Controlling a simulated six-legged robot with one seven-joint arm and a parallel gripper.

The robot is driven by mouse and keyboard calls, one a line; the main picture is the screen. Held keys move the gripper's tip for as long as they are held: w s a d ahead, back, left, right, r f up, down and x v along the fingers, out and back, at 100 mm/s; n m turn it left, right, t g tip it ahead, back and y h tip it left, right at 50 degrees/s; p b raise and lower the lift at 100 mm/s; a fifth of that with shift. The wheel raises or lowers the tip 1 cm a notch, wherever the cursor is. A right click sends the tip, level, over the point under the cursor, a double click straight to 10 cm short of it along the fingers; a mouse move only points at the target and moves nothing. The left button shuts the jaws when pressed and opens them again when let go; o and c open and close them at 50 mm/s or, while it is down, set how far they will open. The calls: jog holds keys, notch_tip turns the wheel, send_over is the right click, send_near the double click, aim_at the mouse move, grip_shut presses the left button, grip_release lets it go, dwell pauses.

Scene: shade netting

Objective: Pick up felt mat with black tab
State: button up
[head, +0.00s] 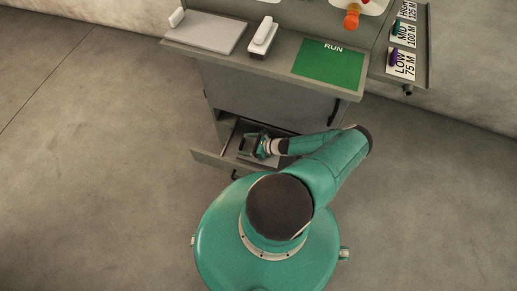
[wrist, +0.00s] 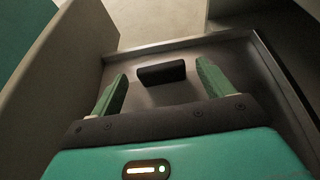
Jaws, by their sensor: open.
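The black tab (wrist: 162,72) shows in the wrist view as a short dark block on the grey felt mat (wrist: 178,96), which lies flat inside an open drawer. My gripper (wrist: 162,82) is open, one green finger on either side of the tab, with visible gaps between. I cannot tell whether the fingertips are level with the tab or above it. In the head view my gripper (head: 248,145) is down inside the drawer (head: 209,160) under the bench and hides most of the mat.
The bench top holds a grey pad with a white tab (head: 205,33), a white-topped block (head: 263,36) and a green RUN sheet (head: 329,64). Drawer walls stand close around my gripper. The floor to the left is clear.

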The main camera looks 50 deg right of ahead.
jog(key=x, duration=0.3)
jog(key=shift+w, duration=0.35)
jog(key=c, duration=1.1)
